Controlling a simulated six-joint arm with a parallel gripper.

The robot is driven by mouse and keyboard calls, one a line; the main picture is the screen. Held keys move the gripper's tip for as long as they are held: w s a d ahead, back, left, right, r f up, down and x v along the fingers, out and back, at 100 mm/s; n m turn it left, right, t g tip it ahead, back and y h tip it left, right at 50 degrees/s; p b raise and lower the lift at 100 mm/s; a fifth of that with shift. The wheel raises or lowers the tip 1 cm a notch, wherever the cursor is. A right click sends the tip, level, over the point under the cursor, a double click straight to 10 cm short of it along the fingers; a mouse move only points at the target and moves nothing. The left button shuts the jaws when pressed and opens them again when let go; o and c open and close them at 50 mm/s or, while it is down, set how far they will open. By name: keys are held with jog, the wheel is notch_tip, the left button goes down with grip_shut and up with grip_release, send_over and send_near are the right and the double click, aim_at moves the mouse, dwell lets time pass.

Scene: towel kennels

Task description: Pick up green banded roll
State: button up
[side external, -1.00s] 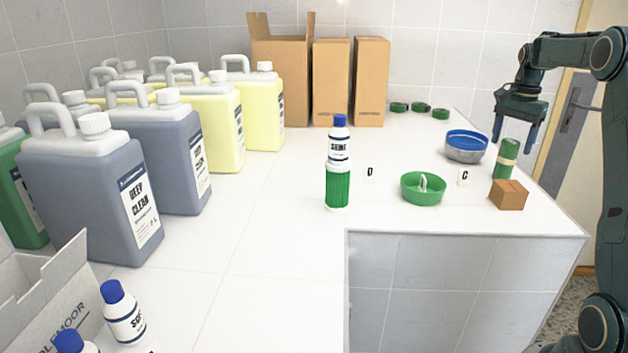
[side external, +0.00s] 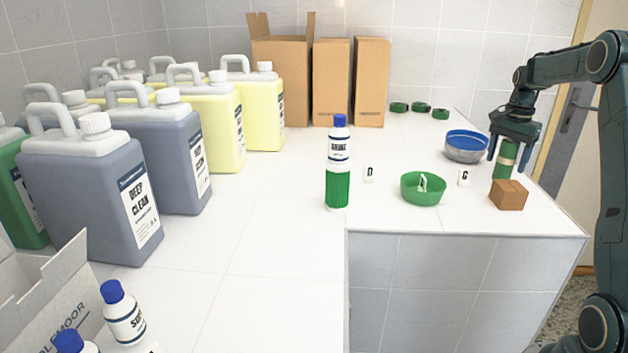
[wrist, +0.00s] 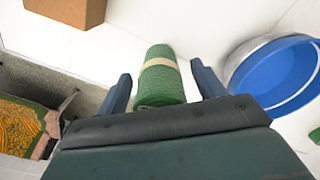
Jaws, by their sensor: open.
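The green banded roll (side external: 505,158) stands upright on the white counter near its right edge, with a tan band around it. My gripper (side external: 508,160) is open above it, with its fingers reaching down on either side of the roll's upper part. In the wrist view the roll (wrist: 160,84) lies between the two spread fingertips (wrist: 161,92), with a gap on each side. The jaws are not closed on it. The gripper body hides the roll's near end in the wrist view.
A cardboard block (side external: 509,195) stands just in front of the roll. A metal bowl with a blue inside (side external: 466,147) is close on the left. A green bowl (side external: 423,189) and a bottle (side external: 338,165) stand farther left. The counter edge is close on the right.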

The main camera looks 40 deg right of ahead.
jog(key=c, duration=1.2)
jog(key=shift+r, duration=0.2)
notch_tip(320, 180, up, 20)
jog(key=shift+f, duration=0.2)
dwell(0.5)
